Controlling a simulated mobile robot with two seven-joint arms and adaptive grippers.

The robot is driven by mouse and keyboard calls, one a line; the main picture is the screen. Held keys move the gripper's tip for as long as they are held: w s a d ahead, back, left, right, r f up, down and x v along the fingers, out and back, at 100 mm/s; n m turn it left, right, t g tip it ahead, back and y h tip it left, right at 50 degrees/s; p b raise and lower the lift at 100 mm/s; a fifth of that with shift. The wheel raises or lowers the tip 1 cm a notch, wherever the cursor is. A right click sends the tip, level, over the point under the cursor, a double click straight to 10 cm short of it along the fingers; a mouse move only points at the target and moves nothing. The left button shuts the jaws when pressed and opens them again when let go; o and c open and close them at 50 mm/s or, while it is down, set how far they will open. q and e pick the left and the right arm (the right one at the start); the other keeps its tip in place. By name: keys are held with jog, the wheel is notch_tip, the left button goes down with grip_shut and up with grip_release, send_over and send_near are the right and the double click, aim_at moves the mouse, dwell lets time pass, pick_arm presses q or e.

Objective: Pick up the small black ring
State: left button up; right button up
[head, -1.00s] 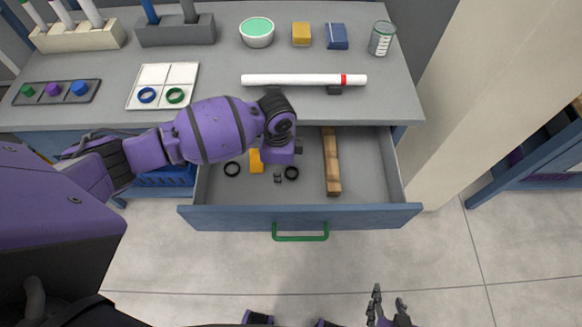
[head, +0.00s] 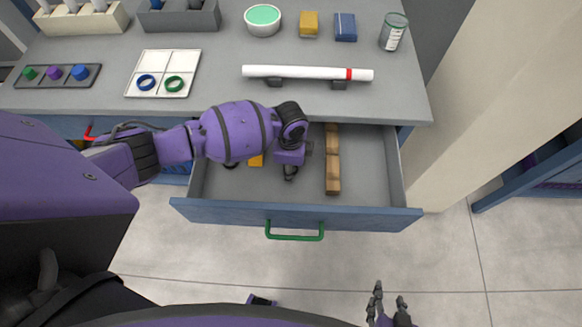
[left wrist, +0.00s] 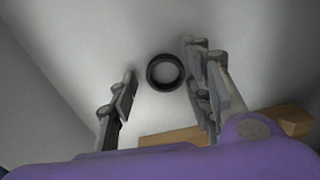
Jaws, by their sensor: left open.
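A black ring (left wrist: 152,76) lies flat on the drawer floor. In the left wrist view it sits between and just beyond the two fingers, nearer the right finger, and apart from both. My left gripper (head: 290,173) is open and empty, pointing down inside the open drawer; in the head view it hides this ring. A second black ring (head: 230,165) shows partly from under my left arm, further left in the drawer. My right gripper (head: 389,303) is at the bottom edge of the head view, empty, its fingers apart, away from the drawer.
The open drawer (head: 300,213) has a green handle (head: 294,236). A wooden bar (head: 332,165) lies right of my left gripper, and an orange block (head: 256,160) lies left. A white tray (head: 163,55) with coloured rings and a white tube (head: 300,72) are on the counter.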

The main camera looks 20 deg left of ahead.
pick_arm(q)
jog(key=c, duration=0.8)
jog(key=shift+r, duration=0.15)
pick_arm(e)
jog(key=shift+r, duration=0.1)
pick_arm(q)
jog(key=shift+w+r, duration=0.1)
jog(key=shift+r, duration=0.4)
jog(key=r, duration=0.2)
jog(key=shift+d+r+p, duration=0.25)
jog(key=shift+r+p, duration=0.1)
jog(key=s+d+r, duration=0.5)
jog(key=d+r, duration=0.4)
jog(key=d, duration=0.3)
jog(key=r+p, duration=0.2)
jog(key=r, duration=0.1)
jog(key=r+p, duration=0.2)
jog(key=r, duration=0.1)
jog(key=r+p, duration=0.2)
jog(key=r, duration=0.1)
jog(key=shift+d+r, duration=0.2)
jog(key=shift+d, duration=0.1)
pick_arm(e)
jog(key=w+r+t, duration=0.2)
jog(key=w+r, duration=0.6)
jog(key=r, duration=0.3)
jog(key=shift+w+r, duration=0.25)
jog(key=shift+r, duration=0.1)
